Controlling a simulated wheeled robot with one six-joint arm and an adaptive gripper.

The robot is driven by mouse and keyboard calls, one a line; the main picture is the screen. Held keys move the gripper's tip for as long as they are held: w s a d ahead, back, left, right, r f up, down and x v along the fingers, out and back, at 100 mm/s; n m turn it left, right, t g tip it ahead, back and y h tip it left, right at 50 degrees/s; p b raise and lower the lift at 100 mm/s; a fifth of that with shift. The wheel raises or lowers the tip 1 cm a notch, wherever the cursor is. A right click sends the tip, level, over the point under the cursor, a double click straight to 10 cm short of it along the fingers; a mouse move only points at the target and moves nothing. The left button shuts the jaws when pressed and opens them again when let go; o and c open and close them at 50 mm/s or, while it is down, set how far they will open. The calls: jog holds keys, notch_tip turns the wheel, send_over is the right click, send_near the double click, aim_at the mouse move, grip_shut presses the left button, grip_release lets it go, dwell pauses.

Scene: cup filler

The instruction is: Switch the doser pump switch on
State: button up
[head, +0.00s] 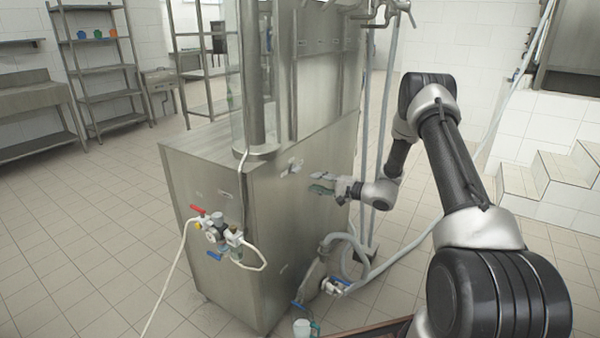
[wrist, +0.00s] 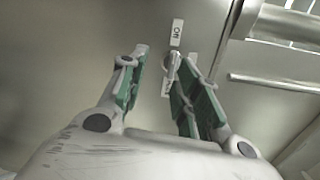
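The doser pump switch (wrist: 172,66) is a small light metal lever on the steel panel in the wrist view. A white label (wrist: 176,32) above it seems to read "Off"; a second label below is partly covered by a finger. My gripper (wrist: 160,60) is open, with green-padded fingers on either side of the lever in the picture. The lever appears close to the right fingertip; I cannot tell whether they touch. In the head view, my gripper (head: 322,184) is at the cabinet's right face, just right of a small switch with labels (head: 292,165).
The steel cabinet (head: 205,150) stands mid-room. A valve with red and blue handles (head: 218,232) sits on its front. Tiled steps (head: 545,185) are at right.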

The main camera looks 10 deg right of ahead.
aim_at(299, 170)
jog(key=shift+n+t, duration=0.6)
jog(key=shift+n, duration=0.1)
jog(key=x, duration=0.2)
jog(key=r+x, duration=0.1)
jog(key=x, duration=0.2)
jog(key=w+d+x, duration=0.1)
jog(key=x, duration=0.2)
jog(key=shift+w+a+r, duration=0.1)
jog(key=shift+a+r, duration=0.1)
jog(key=shift+r, duration=0.1)
grip_shut()
